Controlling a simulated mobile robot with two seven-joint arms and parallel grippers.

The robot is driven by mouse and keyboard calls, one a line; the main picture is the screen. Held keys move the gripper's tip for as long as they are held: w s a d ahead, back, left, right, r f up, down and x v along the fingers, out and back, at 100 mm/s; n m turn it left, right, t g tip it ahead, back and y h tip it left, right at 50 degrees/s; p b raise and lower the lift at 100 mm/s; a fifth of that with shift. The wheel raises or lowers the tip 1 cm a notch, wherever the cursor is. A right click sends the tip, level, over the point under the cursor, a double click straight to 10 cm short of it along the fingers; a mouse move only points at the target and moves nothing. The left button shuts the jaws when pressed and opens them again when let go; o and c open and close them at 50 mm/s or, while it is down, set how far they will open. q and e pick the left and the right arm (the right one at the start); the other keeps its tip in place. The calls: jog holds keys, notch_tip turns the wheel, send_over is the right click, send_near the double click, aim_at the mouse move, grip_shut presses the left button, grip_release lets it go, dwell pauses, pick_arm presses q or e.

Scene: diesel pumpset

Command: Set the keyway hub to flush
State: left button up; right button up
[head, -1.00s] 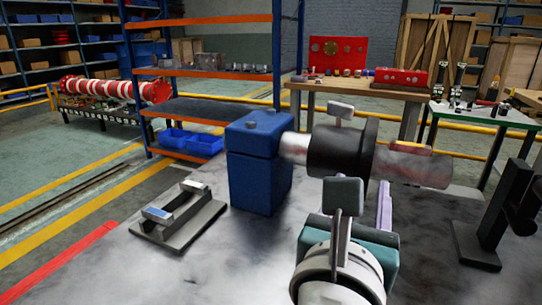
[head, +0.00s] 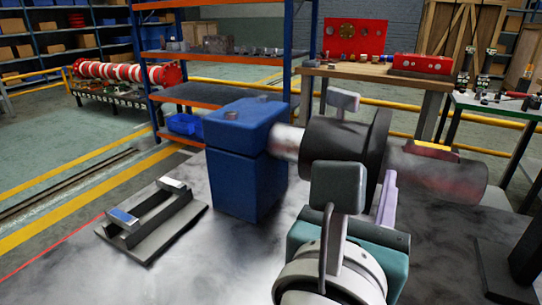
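The keyway hub looks to be the dark cylinder with a wider flange (head: 330,140), right of centre in the head view. It sits around a metal shaft (head: 435,176) that runs to a blue bearing block (head: 245,155) on the left. A yellow and red key-like strip (head: 432,151) lies on top of the shaft, right of the hub. My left gripper is out of view.
A dark cradle with two blue-grey pads (head: 150,225) stands on the grey bench, left of the block. A dark stand (head: 505,255) is at the right edge. A wooden table with red parts (head: 390,72) is behind.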

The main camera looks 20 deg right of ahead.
grip_shut()
jog(key=shift+d, duration=0.1)
dwell(1.0)
